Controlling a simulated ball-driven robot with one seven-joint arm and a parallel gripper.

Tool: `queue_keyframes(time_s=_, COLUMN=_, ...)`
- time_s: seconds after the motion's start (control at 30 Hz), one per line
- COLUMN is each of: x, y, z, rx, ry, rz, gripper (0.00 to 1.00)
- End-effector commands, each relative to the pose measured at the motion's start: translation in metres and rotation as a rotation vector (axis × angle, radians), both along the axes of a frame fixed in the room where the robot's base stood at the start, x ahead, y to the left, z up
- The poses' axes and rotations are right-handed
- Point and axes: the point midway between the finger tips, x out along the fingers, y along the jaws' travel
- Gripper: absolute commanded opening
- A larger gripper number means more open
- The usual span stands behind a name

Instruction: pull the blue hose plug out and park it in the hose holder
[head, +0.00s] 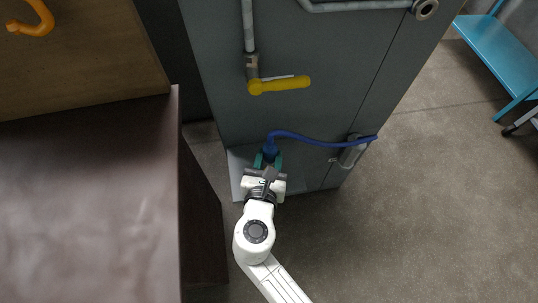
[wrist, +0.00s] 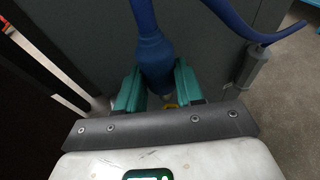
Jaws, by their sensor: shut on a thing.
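The blue hose plug (head: 270,149) is at the low front of the grey cabinet, with its blue hose (head: 310,141) running right. My gripper (head: 268,161) has its teal fingers shut on the plug. In the wrist view the plug (wrist: 155,52) sits between the two fingers of my gripper (wrist: 158,86). The plug's lower end is mostly hidden, so I cannot tell whether it is seated in a socket. A grey cylinder (head: 351,153) is on the cabinet's right part, with the hose passing at its top. I cannot tell whether it is the hose holder.
The grey cabinet (head: 300,115) carries a yellow-handled valve (head: 280,84) on a pipe above the plug. A dark brown table (head: 90,200) stands close on the left. A blue bench (head: 505,50) is at the far right. The floor (head: 430,200) right of my arm is clear.

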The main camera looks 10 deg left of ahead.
Motion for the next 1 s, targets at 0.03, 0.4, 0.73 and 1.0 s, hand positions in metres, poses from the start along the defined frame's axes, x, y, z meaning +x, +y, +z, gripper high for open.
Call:
queue_keyframes(time_s=0.03, x=0.0, y=0.0, z=-0.008, rx=0.0, ry=0.0, rz=0.0, gripper=0.0)
queue_keyframes(time_s=0.4, x=0.0, y=0.0, z=-0.038, rx=0.0, ry=-0.001, rz=0.001, gripper=0.0)
queue_keyframes(time_s=0.73, x=0.0, y=0.0, z=-0.041, rx=0.001, ry=-0.001, rz=0.001, gripper=0.0)
queue_keyframes(time_s=1.0, x=0.0, y=0.0, z=-0.041, rx=0.001, ry=-0.001, rz=0.001, gripper=0.0)
